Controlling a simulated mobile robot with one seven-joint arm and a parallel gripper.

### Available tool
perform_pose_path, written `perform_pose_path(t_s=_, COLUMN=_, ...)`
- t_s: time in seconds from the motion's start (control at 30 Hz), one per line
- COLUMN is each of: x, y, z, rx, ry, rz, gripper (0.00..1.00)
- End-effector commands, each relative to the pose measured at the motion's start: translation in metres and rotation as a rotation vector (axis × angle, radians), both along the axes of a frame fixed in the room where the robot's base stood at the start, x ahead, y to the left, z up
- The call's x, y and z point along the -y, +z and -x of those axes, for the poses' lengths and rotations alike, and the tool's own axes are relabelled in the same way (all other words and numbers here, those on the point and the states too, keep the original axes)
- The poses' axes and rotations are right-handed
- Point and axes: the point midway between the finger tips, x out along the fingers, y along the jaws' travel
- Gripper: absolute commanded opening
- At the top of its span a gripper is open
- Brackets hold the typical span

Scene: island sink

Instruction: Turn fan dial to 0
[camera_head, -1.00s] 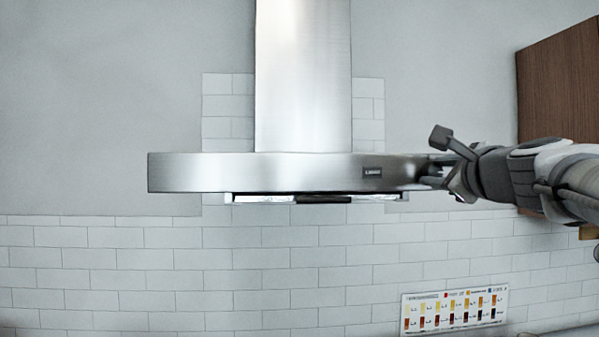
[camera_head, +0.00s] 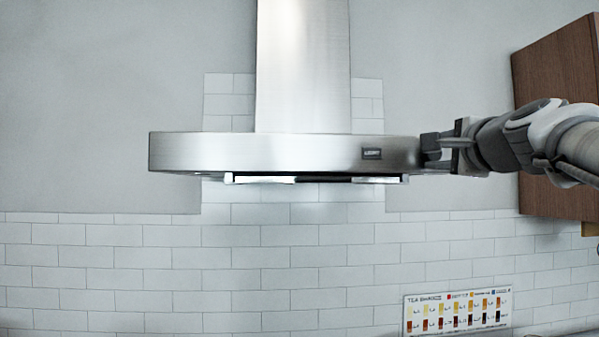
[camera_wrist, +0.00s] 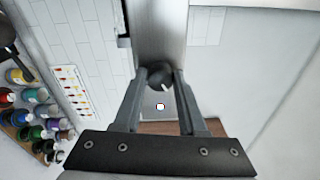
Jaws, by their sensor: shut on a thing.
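The steel range hood (camera_head: 260,152) spans the middle of the head view, with a small dark label reading LIGHT near its right end. The fan dial (camera_wrist: 159,77) is a dark round knob with a light mark in the wrist view, on the hood's steel face. My gripper (camera_wrist: 158,74) has one finger on each side of the dial and is shut on it. In the head view my gripper (camera_head: 428,152) is at the hood's right end and hides the dial. I cannot read the dial's setting.
A brown wall cabinet (camera_head: 558,115) is at the right, behind my arm. A tea chart (camera_head: 457,311) is on the tiled wall at lower right. Several coloured jars (camera_wrist: 35,125) show at the left of the wrist view. The space left of the hood is clear.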

Motion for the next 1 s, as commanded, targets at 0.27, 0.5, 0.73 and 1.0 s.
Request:
perform_pose_path(t_s=0.27, x=0.0003, y=-0.0069, z=-0.0004, rx=0.01, ry=0.0, rz=0.264, gripper=0.0)
perform_pose_path(t_s=0.5, x=0.0009, y=-0.0067, z=-0.0003, rx=0.017, ry=0.0, rz=0.493, gripper=0.0)
perform_pose_path(t_s=0.73, x=0.0015, y=-0.0063, z=-0.0005, rx=0.023, ry=-0.001, rz=0.702, gripper=0.0)
perform_pose_path(t_s=1.0, x=0.0022, y=-0.0052, z=-0.0004, rx=0.029, ry=0.001, rz=0.891, gripper=0.0)
